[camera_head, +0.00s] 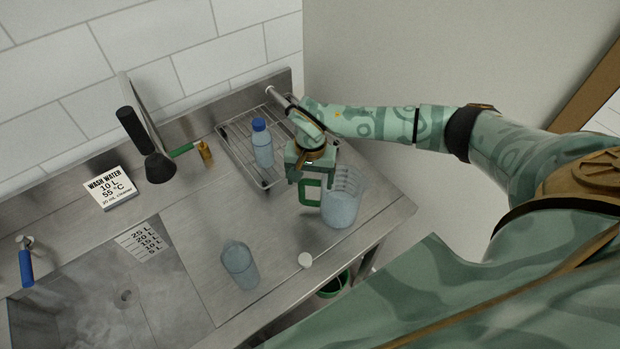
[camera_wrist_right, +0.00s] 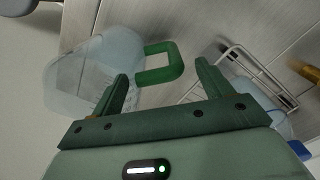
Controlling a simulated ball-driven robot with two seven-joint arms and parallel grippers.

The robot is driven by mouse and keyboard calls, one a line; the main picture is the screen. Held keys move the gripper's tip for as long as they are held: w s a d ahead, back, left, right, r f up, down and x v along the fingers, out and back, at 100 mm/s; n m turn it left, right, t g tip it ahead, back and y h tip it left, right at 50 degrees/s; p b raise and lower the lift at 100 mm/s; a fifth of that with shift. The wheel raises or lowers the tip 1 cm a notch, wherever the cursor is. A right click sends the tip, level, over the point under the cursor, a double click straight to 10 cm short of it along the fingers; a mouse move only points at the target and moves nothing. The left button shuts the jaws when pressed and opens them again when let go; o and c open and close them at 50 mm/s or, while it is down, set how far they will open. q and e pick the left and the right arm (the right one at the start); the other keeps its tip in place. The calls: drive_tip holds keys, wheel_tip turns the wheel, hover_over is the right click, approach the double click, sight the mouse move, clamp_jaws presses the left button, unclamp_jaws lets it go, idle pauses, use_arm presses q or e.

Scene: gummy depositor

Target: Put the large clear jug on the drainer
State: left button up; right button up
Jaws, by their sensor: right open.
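The large clear jug (camera_head: 343,207) stands upright on the steel counter near its right end, with its green handle (camera_head: 307,193) towards the left. My right gripper (camera_head: 311,177) is open above the handle. In the right wrist view the handle (camera_wrist_right: 178,72) lies just ahead of the open fingers (camera_wrist_right: 163,74), and the jug body (camera_wrist_right: 85,75) is to the left. I cannot tell whether the fingers touch the handle. The drainer (camera_head: 238,148) is a wire rack behind the jug, partly hidden by my right gripper and forearm. My left gripper is out of view.
A blue-capped bottle (camera_head: 262,148) stands on the drainer. An uncapped clear bottle (camera_head: 240,268) and a white cap (camera_head: 305,260) are at the front of the counter.

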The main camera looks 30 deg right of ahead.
wheel_tip(320, 180, up, 12)
drive_tip(key=shift+f, duration=0.25)
idle(0.3)
